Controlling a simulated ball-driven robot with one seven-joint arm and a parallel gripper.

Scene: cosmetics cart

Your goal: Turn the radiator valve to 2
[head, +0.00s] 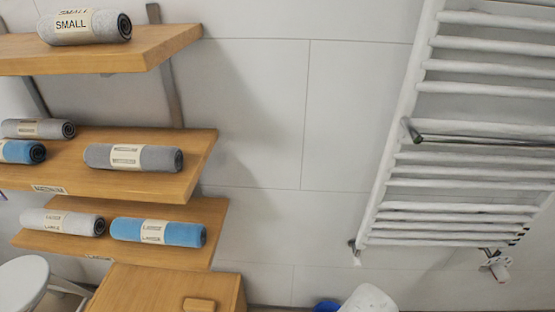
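The white towel radiator (455,205) hangs on the tiled wall at the right. A white valve (497,268) with a metal fitting shows below its lower right end. It is small and its numbers cannot be read, so its setting cannot be told. A smaller fitting (355,253) sits at the radiator's lower left corner. My gripper is not in view.
Wooden shelves (160,50) with rolled grey and blue towels stand at the left, above a wooden cabinet (170,287). A white round-topped stool (24,284) is at lower left. A metal bar (480,138) sticks out from the radiator. A blue object (327,306) shows at the bottom edge.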

